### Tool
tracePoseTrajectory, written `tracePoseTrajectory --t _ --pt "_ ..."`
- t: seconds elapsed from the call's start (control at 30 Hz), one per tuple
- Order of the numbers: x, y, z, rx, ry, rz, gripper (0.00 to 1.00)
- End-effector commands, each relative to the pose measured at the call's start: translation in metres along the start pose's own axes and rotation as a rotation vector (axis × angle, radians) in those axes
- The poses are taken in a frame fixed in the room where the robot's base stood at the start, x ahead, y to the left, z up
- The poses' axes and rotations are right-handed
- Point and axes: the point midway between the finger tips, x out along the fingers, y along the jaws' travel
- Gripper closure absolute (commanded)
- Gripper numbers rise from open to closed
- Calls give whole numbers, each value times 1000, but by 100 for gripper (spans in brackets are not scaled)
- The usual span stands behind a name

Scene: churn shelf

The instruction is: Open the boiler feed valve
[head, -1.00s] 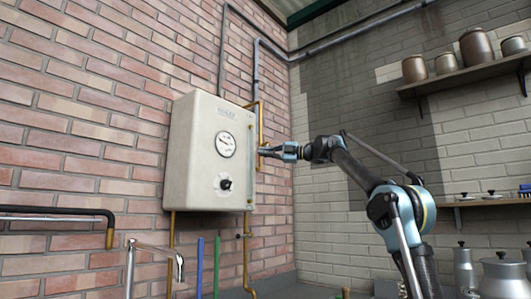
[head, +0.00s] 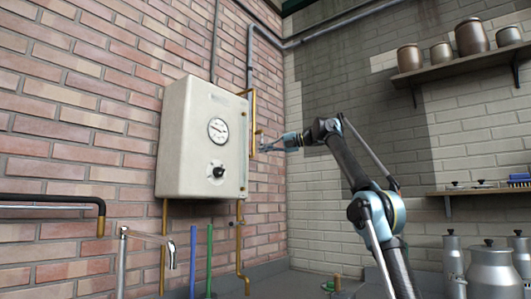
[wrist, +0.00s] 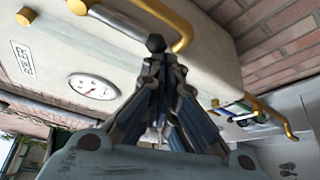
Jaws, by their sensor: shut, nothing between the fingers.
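The cream boiler (head: 190,120) hangs on the brick wall. Its front has a round gauge (head: 218,130) and a black knob (head: 217,172); the gauge also shows in the wrist view (wrist: 93,87). A small dark handle (head: 231,224) sits by the brass pipe (head: 239,250) under the boiler; I cannot tell for sure which fitting is the feed valve. My gripper (head: 262,146) is shut and empty, just right of the boiler, close to the upright brass pipe (head: 253,115) at its side. In the wrist view the gripper (wrist: 155,45) points towards a yellow pipe bend (wrist: 180,25); contact cannot be told.
Blue and green pipes (head: 209,255) and a bent metal tap (head: 150,238) stand below the boiler. A black pipe (head: 60,200) juts in at left. A shelf with pots (head: 470,65) is at upper right, metal churns (head: 490,268) at lower right.

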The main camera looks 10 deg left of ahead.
Motion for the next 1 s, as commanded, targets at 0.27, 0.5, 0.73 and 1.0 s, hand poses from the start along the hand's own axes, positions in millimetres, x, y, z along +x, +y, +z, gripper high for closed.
tracePoseTrajectory --t 0.27,0.5,0.73,1.0 --pt "-1 -1 1 1 -1 1 100" --pt "-1 -1 2 2 -2 1 100" --pt "0 -1 0 2 -2 1 100" --pt "6 -4 -13 2 1 1 100"
